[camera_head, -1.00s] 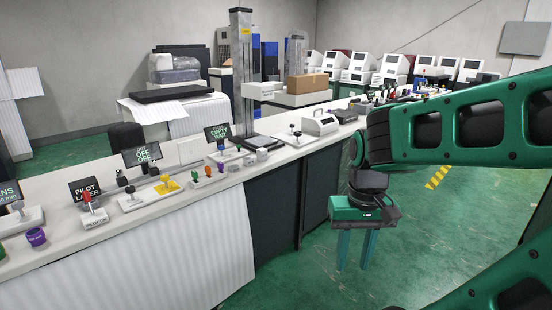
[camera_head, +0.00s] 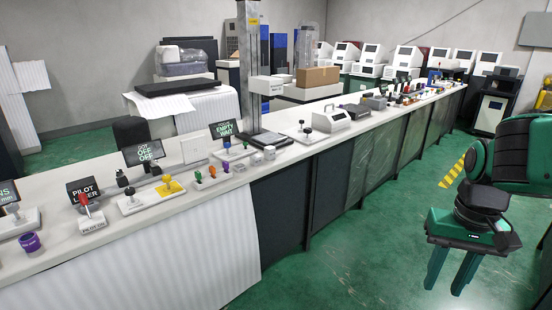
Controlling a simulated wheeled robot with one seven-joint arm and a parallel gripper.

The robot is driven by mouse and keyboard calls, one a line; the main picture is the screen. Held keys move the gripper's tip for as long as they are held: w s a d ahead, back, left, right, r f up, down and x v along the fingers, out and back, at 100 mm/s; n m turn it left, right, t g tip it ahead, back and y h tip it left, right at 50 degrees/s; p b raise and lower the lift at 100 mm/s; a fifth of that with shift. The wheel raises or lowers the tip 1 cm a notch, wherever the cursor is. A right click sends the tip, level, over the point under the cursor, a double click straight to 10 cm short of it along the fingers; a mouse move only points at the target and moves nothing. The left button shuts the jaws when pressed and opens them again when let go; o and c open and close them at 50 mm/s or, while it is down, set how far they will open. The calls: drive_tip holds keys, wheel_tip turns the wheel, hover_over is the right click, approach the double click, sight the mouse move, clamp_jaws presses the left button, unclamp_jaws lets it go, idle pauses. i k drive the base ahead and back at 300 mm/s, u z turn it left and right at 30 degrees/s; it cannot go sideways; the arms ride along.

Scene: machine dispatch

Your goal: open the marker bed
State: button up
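No label reading marker bed can be made out, so I cannot tell which thing it is. A grey upright column (camera_head: 250,70) stands on the long white counter (camera_head: 160,215), with a dark plate at its foot. Near it are a sign reading EMPTY (camera_head: 223,130), a row of small coloured knobs (camera_head: 212,173), a yellow knob on a white base (camera_head: 168,186) and a red-handled lever marked PILOT LASER (camera_head: 88,208). My gripper (camera_head: 446,286) hangs over the green floor at the right, well away from the counter. Its two fingers point down, apart, with nothing between them.
A black-knobbed lever (camera_head: 307,130) and a white box-shaped device (camera_head: 326,118) stand farther along the counter. A cardboard box (camera_head: 318,76) and several white machines (camera_head: 408,58) are behind. The green floor (camera_head: 350,260) between counter and gripper is clear.

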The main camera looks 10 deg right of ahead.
sight(270, 138)
drive_tip(key=u, duration=0.2)
drive_tip(key=i, duration=0.85)
drive_tip(key=u, duration=0.15)
